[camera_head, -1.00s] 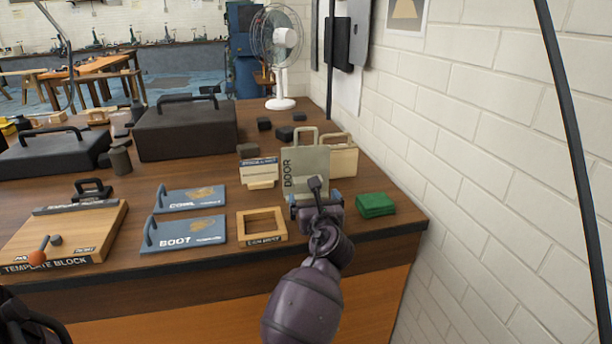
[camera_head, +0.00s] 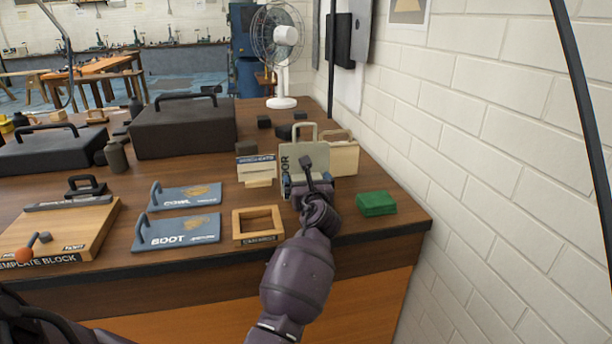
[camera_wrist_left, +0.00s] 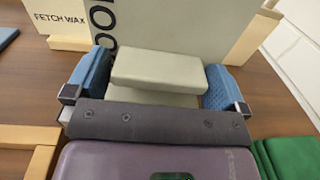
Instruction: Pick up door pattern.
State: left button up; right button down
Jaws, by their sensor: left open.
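The door pattern (camera_head: 306,157) is a grey-green upright board with a loop handle on top and dark "DOOR" lettering, partly hidden by my gripper. It stands near the right end of the wooden bench. My left gripper (camera_head: 308,190) is right in front of its lower face. In the left wrist view the board (camera_wrist_left: 185,30) fills the top, and a pale grey block (camera_wrist_left: 158,70) on its near side lies between the blue finger pads of my open left gripper (camera_wrist_left: 155,85). Small gaps show beside the block. My right gripper is not in view.
A cream board (camera_head: 343,158) stands just behind and right. A white-labelled holder (camera_head: 256,170) is close on the left, a wooden frame (camera_head: 257,225) in front left. A green stack (camera_head: 376,203) lies to the right. Blue COWL (camera_head: 185,197) and BOOT (camera_head: 178,231) boards lie further left.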

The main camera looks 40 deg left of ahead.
aim_at(305, 147)
pick_arm(q)
jog(key=c, duration=0.8)
notch_tip(305, 147, up, 8)
jog(key=p, duration=0.3)
jog(key=shift+r, duration=0.25)
jog(key=shift+r+p, duration=1.9)
jog(key=shift+r, duration=3.85)
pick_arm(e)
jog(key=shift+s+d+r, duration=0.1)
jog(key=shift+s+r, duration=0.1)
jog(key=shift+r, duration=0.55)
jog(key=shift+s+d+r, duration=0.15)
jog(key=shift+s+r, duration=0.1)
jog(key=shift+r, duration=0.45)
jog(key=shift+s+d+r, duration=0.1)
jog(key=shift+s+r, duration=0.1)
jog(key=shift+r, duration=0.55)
